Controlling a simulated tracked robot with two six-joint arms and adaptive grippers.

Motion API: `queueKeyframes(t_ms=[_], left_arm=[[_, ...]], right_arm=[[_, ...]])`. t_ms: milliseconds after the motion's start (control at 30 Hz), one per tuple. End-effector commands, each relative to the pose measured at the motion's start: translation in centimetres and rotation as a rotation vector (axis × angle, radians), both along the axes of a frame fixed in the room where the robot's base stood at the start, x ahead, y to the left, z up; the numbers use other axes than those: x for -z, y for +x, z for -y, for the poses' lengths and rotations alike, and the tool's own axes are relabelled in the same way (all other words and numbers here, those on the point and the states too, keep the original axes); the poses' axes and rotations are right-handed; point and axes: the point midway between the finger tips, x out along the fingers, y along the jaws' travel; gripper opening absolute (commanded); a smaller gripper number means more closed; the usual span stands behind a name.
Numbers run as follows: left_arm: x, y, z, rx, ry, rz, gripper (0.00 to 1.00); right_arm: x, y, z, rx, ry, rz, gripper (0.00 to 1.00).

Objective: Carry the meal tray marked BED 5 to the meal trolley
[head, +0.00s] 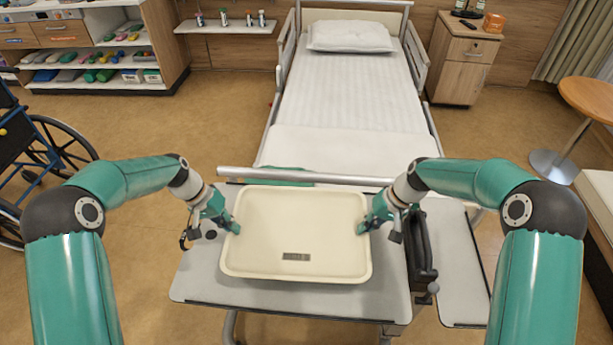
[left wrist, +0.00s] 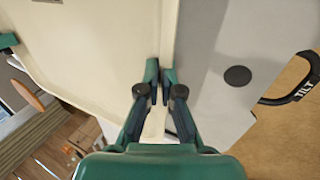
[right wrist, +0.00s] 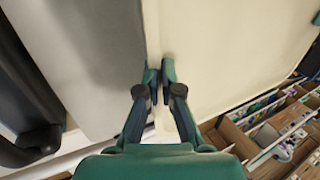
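A cream meal tray (head: 296,230) is over the grey-topped overbed table at the foot of the bed. Its small dark label (head: 296,257) is too small to read. My left gripper (head: 231,224) is at the tray's left rim; in the left wrist view its fingers (left wrist: 160,82) close on that rim. My right gripper (head: 364,225) is at the right rim; in the right wrist view its fingers (right wrist: 160,80) close on it. The tray looks level and empty. I cannot tell whether it touches the tabletop. I see no meal trolley.
The overbed table (head: 205,280) has a side leaf (head: 457,265) and a dark handle (head: 420,250) at its right. The bed (head: 348,95) stands behind. A wheelchair (head: 45,150) is at left, a round table (head: 590,97) at right. Floor is clear left of the bed.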

Motion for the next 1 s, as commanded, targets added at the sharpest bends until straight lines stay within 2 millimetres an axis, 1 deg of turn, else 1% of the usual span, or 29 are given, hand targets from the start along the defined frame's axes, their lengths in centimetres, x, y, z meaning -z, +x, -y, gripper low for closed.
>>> queueKeyframes(t_ms=[33, 267, 433, 667, 1000], left_arm=[[-0.1, 0.1, -0.4, -0.003, 0.006, 0.004, 0.0], [-0.1, -0.1, -0.4, -0.003, 0.006, 0.004, 0.0], [0.0, -1.0, -0.5, -0.004, 0.006, 0.004, 0.0], [0.2, -3.4, -0.5, -0.003, 0.006, 0.004, 0.0], [0.5, -7.7, -0.5, -0.003, 0.006, 0.005, 0.0]], right_arm=[[0.0, 0.1, 0.3, 0.002, -0.004, 0.004, 0.0], [0.0, -0.1, 0.4, 0.002, -0.004, 0.004, 0.0], [0.0, -1.0, 0.4, 0.003, -0.004, 0.004, 0.0], [0.2, -3.4, 0.4, 0.003, -0.005, 0.004, 0.0], [0.5, -7.7, 0.4, 0.003, -0.004, 0.005, 0.0]])
